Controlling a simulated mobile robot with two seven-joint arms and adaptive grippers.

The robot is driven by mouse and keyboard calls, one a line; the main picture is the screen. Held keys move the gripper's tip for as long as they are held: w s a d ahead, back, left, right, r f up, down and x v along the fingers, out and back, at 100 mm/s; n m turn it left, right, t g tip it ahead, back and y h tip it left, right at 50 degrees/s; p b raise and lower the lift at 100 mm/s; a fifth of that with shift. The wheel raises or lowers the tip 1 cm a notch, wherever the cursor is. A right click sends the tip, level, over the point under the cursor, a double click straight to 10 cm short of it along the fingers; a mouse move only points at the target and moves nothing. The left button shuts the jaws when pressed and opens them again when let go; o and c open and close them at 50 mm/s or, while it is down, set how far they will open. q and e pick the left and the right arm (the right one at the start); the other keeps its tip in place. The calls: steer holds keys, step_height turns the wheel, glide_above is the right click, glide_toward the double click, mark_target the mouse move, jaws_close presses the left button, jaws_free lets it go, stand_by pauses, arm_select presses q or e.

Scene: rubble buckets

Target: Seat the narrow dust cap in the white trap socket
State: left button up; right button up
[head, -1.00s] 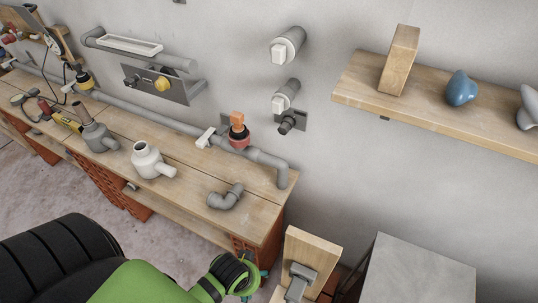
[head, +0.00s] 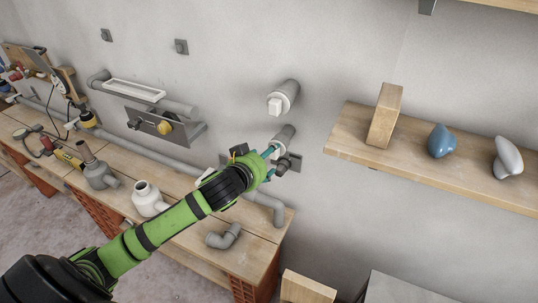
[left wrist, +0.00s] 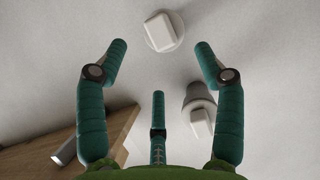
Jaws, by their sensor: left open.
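The white trap (head: 148,198) stands on the wooden bench with its round socket facing up; the socket looks empty. Two pipe stubs with white square-topped caps stick out of the wall, an upper cap (head: 274,104) and a lower cap (head: 277,144). I cannot tell which is the narrow one. My left gripper (head: 268,163) is open and empty, close to the lower stub in the head view. In the left wrist view its spread fingers (left wrist: 160,66) face the wall, with one cap (left wrist: 160,33) beyond the fingertips and another (left wrist: 200,122) to the right. My right gripper is not in view.
A wall shelf (head: 335,148) at right carries a wooden block (head: 385,115), a blue knob (head: 442,141) and a pale knob (head: 508,157).

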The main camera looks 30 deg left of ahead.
mark_target(274, 153)
arm_select(q)
steer(key=p+x, duration=0.1)
steer(key=x, duration=0.5)
steer(key=shift+f+p, duration=0.1)
steer(key=shift+p, duration=0.3)
steer(key=shift+f, duration=0.1)
steer(key=c, duration=1.4)
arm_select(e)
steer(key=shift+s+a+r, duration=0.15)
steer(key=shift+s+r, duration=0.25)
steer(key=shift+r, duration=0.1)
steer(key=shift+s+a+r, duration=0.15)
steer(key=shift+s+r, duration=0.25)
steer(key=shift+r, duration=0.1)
